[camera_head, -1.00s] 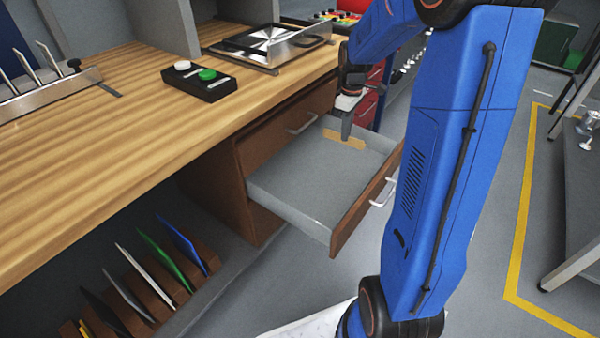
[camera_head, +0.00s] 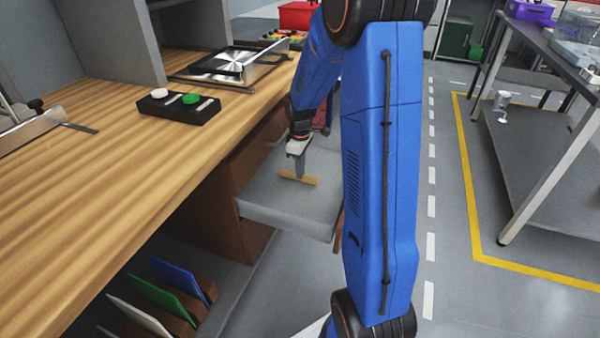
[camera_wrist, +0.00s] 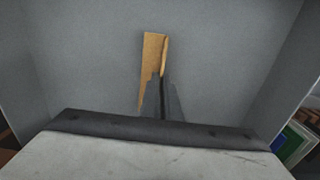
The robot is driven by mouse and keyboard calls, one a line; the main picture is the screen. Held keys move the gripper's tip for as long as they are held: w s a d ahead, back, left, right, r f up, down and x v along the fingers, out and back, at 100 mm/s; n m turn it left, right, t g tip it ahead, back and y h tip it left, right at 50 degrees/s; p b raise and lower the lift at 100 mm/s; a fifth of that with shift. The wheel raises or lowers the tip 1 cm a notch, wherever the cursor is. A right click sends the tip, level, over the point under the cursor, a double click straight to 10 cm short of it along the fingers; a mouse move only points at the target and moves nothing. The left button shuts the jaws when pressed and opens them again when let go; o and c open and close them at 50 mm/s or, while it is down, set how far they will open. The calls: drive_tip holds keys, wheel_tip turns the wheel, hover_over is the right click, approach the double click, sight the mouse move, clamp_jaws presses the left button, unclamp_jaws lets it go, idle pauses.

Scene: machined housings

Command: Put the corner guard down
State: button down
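The corner guard (camera_head: 299,177) is a narrow tan strip inside the open grey drawer (camera_head: 290,210). My gripper (camera_head: 298,172) points down into the drawer, its fingertips at the middle of the guard. In the wrist view the guard (camera_wrist: 153,58) stands out tan against the grey drawer floor, its near end running towards my gripper's dark edge. A dark line or shadow lies along its right side. The fingers are seen edge-on, so their grip and any gap between guard and floor cannot be told.
The wooden bench top (camera_head: 130,190) lies left of the drawer, with a black button box (camera_head: 178,107) on it. Below, a rack holds coloured plates (camera_head: 160,300). My blue arm hides the drawer's right side. Open floor and a grey table (camera_head: 560,170) lie to the right.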

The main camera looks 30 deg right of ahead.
drive_tip(key=shift+f, duration=0.35)
drive_tip(key=shift+f, duration=0.1)
drive_tip(key=c, duration=2)
unclamp_jaws()
wheel_tip(320, 180, up, 12)
drive_tip(key=s+a+r+m+t, duration=0.1)
drive_tip(key=s+a+r+m, duration=0.1)
drive_tip(key=s+a+r, duration=0.4)
drive_tip(key=s+a+r+m+t, duration=0.1)
drive_tip(key=s+a, duration=0.3)
drive_tip(key=s, duration=0.8)
drive_tip(key=s+a+r+m+t, duration=0.2)
drive_tip(key=s+a+m, duration=0.2)
drive_tip(key=s, duration=0.8)
drive_tip(key=shift+s+a+r+m+t, duration=0.2)
drive_tip(key=shift+s+a+m+t, duration=0.1)
drive_tip(key=shift+t, duration=0.1)
